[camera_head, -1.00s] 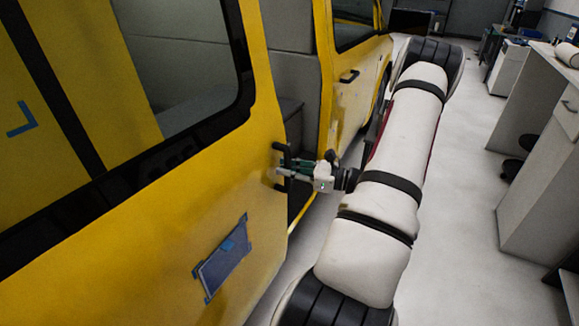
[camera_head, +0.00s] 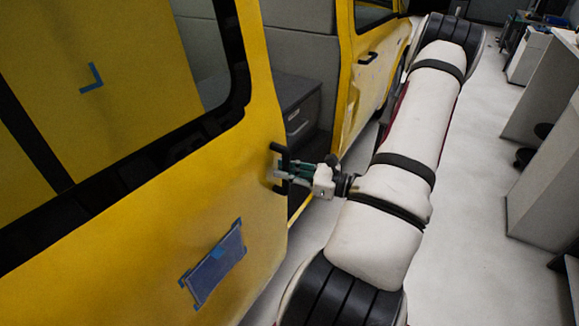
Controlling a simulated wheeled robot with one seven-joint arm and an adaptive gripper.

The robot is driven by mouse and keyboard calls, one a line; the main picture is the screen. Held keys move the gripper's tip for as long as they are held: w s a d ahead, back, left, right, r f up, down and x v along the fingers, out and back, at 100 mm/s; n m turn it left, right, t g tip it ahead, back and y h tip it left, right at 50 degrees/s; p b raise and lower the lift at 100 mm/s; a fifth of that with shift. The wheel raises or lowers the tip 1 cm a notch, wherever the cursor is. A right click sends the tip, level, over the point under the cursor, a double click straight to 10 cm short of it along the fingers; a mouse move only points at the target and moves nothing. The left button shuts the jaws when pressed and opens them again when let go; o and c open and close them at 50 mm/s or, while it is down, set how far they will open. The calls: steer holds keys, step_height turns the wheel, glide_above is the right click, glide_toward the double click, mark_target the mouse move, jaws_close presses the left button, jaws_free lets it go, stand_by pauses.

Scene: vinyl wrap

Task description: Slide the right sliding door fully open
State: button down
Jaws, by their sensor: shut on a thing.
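The sliding door (camera_head: 200,200) is a yellow van panel with a dark-framed window, filling the left of the view. Its black handle (camera_head: 280,150) is near the door's right edge. My gripper (camera_head: 287,174) reaches in from the right and its fingers are shut on the handle. The door stands partly open. A gap shows between its right edge and the yellow front part of the van (camera_head: 362,85). The fingertips are small and partly hidden at the handle.
Through the opening I see a grey cabinet with drawers (camera_head: 300,110). A blue-taped patch (camera_head: 214,262) is on the door's lower part. White benches (camera_head: 545,180) stand at the right. The pale floor (camera_head: 465,220) between my arm and the benches is clear.

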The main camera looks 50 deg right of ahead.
steer(key=shift+s+a, duration=0.1)
steer(key=shift+a, duration=0.4)
steer(key=c, duration=1.5)
jaws_free()
steer(key=shift+s, duration=0.3)
steer(key=v, duration=1.1)
steer(key=shift+s, duration=0.2)
